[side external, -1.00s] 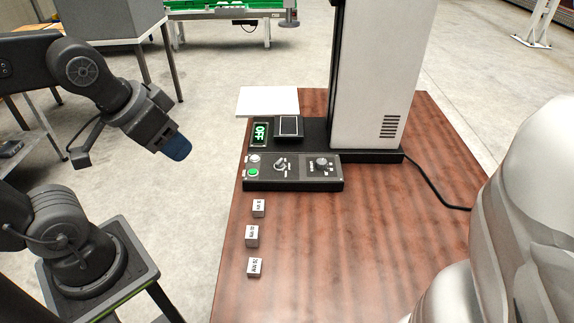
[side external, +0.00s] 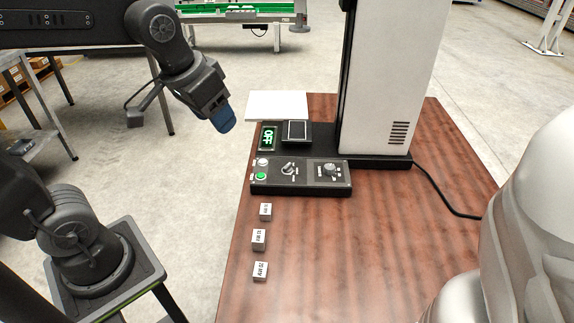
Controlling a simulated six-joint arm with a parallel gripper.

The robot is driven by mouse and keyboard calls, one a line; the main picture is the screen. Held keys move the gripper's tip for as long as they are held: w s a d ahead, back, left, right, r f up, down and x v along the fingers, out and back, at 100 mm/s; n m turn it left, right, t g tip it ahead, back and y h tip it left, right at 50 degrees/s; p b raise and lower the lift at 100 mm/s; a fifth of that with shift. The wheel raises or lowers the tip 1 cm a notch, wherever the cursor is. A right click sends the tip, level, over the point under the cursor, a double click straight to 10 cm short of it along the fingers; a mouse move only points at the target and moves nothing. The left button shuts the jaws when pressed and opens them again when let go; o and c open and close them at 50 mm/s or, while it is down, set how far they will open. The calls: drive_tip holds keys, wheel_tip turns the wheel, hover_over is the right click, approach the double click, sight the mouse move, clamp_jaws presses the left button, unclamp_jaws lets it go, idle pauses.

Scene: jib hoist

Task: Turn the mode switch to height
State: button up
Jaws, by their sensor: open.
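The control panel (side external: 308,186) is a black box at the front of the machine on the table. It carries two rotary knobs: a lever-like switch (side external: 289,168) in the middle and a round knob (side external: 330,169) at the right. Their labels are too small to read, so I cannot tell which is the mode switch or where it points. My gripper (side external: 223,118), with blue fingertips, is in the air left of the panel and above its height, touching nothing. The gap between its fingers is hard to see from here.
A green button (side external: 261,176) and a white button (side external: 262,162) sit at the panel's left end. The tall white column (side external: 385,80) stands behind the panel. Several small labelled blocks (side external: 258,239) lie in front. A black cable (side external: 440,197) runs right.

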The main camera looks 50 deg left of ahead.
drive_tip(key=w+a+f+g, duration=0.2)
drive_tip(key=w+a, duration=0.1)
drive_tip(key=w, duration=0.7)
drive_tip(key=n+g, duration=0.2)
hover_over(287, 166)
wheel_tip(287, 166, down, 16)
wheel_tip(287, 166, down, 14)
drive_tip(key=shift+r, duration=0.1)
drive_tip(key=shift+c, duration=0.4)
drive_tip(key=c, duration=0.8)
